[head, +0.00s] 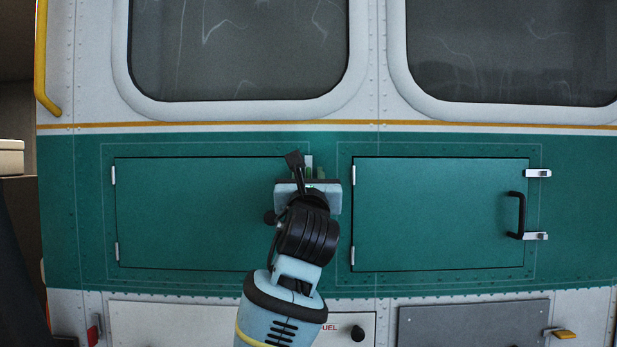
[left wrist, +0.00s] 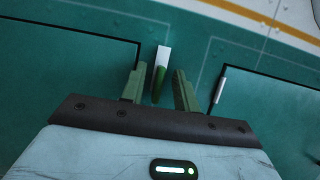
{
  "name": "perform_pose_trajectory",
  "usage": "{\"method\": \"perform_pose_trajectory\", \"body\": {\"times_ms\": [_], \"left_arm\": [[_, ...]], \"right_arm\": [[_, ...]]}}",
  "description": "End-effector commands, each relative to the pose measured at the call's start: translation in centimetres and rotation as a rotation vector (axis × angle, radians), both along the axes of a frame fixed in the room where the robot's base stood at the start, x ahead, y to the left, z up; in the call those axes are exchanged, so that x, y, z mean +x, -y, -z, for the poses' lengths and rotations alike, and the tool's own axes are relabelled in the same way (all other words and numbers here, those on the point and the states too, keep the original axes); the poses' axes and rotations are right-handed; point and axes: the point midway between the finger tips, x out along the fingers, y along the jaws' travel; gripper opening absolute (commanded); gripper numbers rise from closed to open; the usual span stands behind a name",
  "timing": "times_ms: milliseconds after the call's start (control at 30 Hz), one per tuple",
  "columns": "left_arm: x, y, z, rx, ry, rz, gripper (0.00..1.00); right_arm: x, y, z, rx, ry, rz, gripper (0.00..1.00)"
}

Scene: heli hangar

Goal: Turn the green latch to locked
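The green latch (left wrist: 158,84) shows in the left wrist view as a narrow green handle hanging below a pale plate, between two hatch doors. In the head view its pale plate (head: 309,160) shows just above my gripper; the handle is mostly hidden there. My left gripper (left wrist: 159,71) is open, with one green finger on each side of the handle. Gaps show on both sides, so neither finger seems to touch it. In the head view the left gripper (head: 315,172) is in front of the latch, partly covered by my wrist. My right gripper is not in view.
A left hatch door (head: 190,215) and a right hatch door (head: 440,215) flank the latch. The right door has a black handle (head: 520,215) and metal latches at its right edge. Windows are above. A black knob (head: 357,333) sticks out from a lower panel.

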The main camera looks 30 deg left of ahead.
Motion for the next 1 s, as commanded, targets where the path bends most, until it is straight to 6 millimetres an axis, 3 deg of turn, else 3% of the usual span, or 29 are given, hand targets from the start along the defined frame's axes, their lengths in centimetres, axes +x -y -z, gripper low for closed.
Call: {"method": "perform_pose_trajectory", "body": {"times_ms": [267, 500, 1000], "left_arm": [[0.08, -0.05, -0.05, 0.000, 0.000, 0.000, 0.29], [0.07, -0.04, -0.03, 0.000, 0.000, 0.000, 0.00], [0.03, -0.03, -0.07, -0.094, 0.060, 0.000, 0.00]], "right_arm": [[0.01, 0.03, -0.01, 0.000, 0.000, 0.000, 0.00], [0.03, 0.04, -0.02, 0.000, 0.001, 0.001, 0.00], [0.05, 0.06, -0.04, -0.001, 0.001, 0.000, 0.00]]}}
